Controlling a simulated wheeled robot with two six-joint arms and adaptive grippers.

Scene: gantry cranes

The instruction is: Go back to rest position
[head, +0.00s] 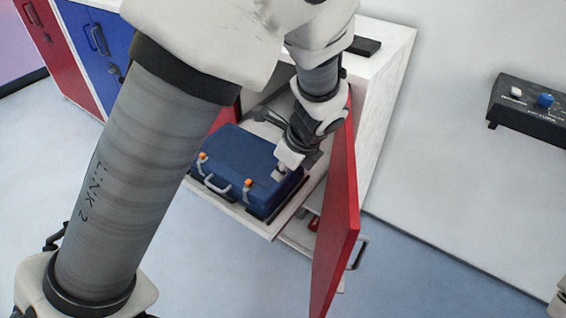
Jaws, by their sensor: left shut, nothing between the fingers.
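My left arm crosses the view from the lower left, and its wrist reaches down into an open cabinet (385,85). My left gripper (280,172) is shut and empty, at the right end of the top of a blue case (238,160). I cannot tell whether it touches the case. The case has a grey handle and orange latches and lies on a pulled-out white shelf (256,227). My arm hides part of the cabinet's inside. My right gripper is not in view.
A red cabinet door (338,215) stands open just right of my left wrist. A lower drawer (297,233) is partly out below the shelf. Blue (103,45) and red (48,45) cabinets stand at the upper left. A black control box (530,108) is on the right wall.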

